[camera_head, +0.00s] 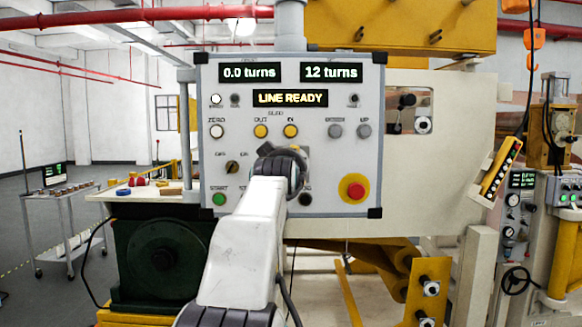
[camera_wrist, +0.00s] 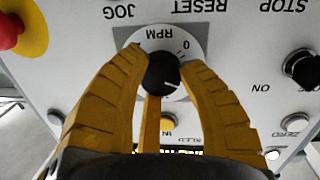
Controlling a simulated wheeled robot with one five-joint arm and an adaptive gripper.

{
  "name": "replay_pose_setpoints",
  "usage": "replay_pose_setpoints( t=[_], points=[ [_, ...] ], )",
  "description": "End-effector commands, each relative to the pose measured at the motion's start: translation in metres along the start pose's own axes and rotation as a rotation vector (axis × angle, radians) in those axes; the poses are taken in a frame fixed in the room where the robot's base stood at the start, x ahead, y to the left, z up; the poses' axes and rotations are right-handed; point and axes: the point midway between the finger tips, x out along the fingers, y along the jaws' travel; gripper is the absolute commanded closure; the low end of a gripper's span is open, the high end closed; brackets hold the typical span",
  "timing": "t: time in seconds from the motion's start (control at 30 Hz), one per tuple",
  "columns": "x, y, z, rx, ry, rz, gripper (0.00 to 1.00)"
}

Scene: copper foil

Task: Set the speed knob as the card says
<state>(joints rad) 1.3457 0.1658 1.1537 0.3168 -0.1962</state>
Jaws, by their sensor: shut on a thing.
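The speed knob (camera_wrist: 160,74) is black, on a white dial plate (camera_wrist: 166,42) marked RPM and 0, which appears upside down in the wrist view. A white pointer line on the knob aims to the lower right of that picture. I cannot make out the card in either view.
The panel displays read "0.0 turns" (camera_head: 249,73), "12 turns" (camera_head: 331,73) and "LINE READY" (camera_head: 290,98). A red emergency button (camera_head: 355,191) on yellow sits right of my arm. Yellow buttons (camera_head: 261,131) and a green START button (camera_head: 219,199) are close by.

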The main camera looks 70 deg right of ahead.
Motion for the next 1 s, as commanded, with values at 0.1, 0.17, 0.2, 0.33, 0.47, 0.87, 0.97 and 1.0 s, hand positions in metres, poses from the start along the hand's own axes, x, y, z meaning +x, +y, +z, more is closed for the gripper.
replay_pose_setpoints(
  t=[0.1,0.17,0.2,0.33,0.47,0.87,0.97,1.0],
  points=[
    [-0.0019,-0.0002,-0.0070,0.001,0.017,0.001,0.96],
    [-0.0019,-0.0002,-0.0071,0.001,0.018,0.001,0.96],
    [-0.0020,-0.0002,-0.0072,0.000,0.018,0.001,0.96],
    [-0.0021,-0.0003,-0.0075,0.000,0.018,0.001,0.59],
    [-0.0016,-0.0003,-0.0060,0.000,0.015,0.000,0.48],
    [-0.0013,0.0000,-0.0025,-0.001,0.006,0.000,0.37],
    [-0.0053,0.0002,-0.0028,-0.001,0.007,0.001,0.37],
    [-0.0083,0.0002,-0.0031,-0.001,0.007,0.001,0.37]
  ],
)
